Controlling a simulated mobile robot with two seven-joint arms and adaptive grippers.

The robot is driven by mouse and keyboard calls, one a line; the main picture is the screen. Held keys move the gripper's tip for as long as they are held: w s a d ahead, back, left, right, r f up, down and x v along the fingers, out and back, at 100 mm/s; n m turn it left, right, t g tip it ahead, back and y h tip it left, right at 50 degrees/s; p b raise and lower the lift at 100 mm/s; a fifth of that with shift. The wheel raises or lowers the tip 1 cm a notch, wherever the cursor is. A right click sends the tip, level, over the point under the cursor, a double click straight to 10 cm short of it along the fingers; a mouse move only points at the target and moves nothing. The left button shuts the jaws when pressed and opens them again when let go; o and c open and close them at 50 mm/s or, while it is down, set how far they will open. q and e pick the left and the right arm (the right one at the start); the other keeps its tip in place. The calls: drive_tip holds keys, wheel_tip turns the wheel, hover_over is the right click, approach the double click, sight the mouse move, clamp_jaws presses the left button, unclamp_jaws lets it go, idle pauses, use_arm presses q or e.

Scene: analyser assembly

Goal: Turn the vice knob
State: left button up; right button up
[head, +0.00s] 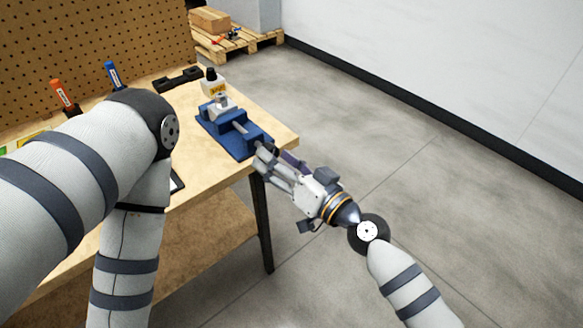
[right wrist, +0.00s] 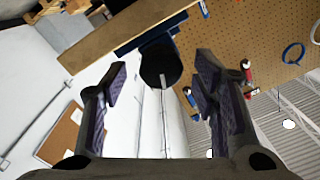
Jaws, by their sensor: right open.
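The blue vice (head: 222,128) sits near the right edge of the wooden workbench, with a grey metal screw and jaw part on it. My right gripper (head: 264,158) is at the vice's near end, by the bench corner, and mostly hides the knob in the head view. In the right wrist view, the dark round vice knob (right wrist: 160,62) with a thin metal bar shows between and beyond the fingertips. My right gripper (right wrist: 160,80) is open there, with a gap on both sides of the knob. My left arm crosses the head view at left; its gripper is not visible.
The workbench (head: 190,103) has a pegboard (head: 90,50) behind it. A small bottle with a yellow label (head: 212,84) and a black part (head: 177,79) stand behind the vice. Orange (head: 63,95) and blue (head: 113,74) handled tools are farther left. The floor right of the bench is clear.

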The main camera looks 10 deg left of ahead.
drive_tip(key=v, duration=0.9)
drive_tip(key=shift+s+d, duration=0.25)
